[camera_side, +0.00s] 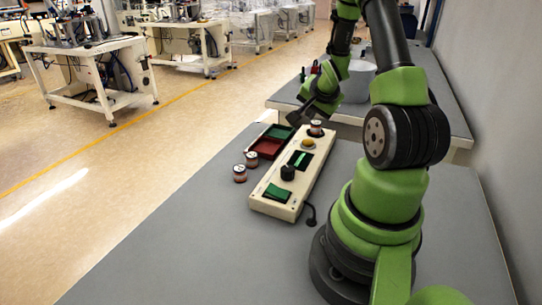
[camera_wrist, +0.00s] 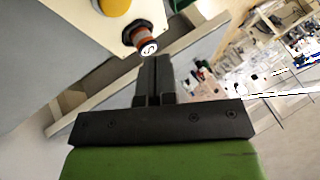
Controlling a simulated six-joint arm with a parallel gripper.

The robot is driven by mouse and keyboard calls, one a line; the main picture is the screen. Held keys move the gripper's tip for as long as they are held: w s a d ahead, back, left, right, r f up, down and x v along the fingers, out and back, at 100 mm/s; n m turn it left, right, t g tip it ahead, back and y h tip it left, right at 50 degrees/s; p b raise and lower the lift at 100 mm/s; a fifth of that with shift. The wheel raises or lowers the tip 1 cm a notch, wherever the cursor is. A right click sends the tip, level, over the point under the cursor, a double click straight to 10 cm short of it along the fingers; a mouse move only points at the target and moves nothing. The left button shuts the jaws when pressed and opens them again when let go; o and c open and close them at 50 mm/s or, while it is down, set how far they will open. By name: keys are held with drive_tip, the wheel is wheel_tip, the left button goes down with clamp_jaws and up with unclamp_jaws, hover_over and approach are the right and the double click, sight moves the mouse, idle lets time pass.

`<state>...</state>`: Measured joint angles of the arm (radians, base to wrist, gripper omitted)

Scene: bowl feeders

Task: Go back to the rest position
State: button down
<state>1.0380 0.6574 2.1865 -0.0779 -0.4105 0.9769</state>
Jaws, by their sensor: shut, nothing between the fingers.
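My gripper (camera_side: 294,119) is above the far end of the control box and tilts down to the left. In the wrist view its dark fingers (camera_wrist: 155,68) are together with nothing between them. The long cream control box (camera_side: 270,208) lies on the grey table with green switches, a black knob and a yellow button. A small capped cylinder (camera_side: 316,128) stands at its far end, apart from my fingers. In the wrist view, the cylinder (camera_wrist: 148,45) shows its white face just beyond the fingertips, beside the yellow button (camera_wrist: 115,6).
Two similar cylinders, one (camera_side: 240,174) nearer and one (camera_side: 251,159) farther, stand left of the box. A tray with red and green compartments (camera_side: 266,149) lies behind them. A second table (camera_side: 440,100) with a grey bowl (camera_side: 357,82) stands beyond. The left front of the table is clear.

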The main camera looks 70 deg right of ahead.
drive_tip(key=w+a+r+n+t+y, duration=0.1)
drive_tip(key=w+a+r+n, duration=0.25)
drive_tip(key=a+r, duration=0.45)
drive_tip(key=w+a+r+n+t+y, duration=0.15)
drive_tip(key=a+r+n, duration=0.25)
drive_tip(key=a+r, duration=0.45)
drive_tip(key=s+a+r+n+y, duration=0.1)
drive_tip(key=s+a+n, duration=0.3)
drive_tip(key=a, duration=0.4)
drive_tip(key=s+a+r+n+y, duration=0.1)
drive_tip(key=s+a+n+y, duration=0.3)
drive_tip(key=s+a, duration=0.2)
drive_tip(key=a, duration=0.2)
drive_tip(key=shift+a+r, duration=0.25)
drive_tip(key=shift+a, duration=0.15)
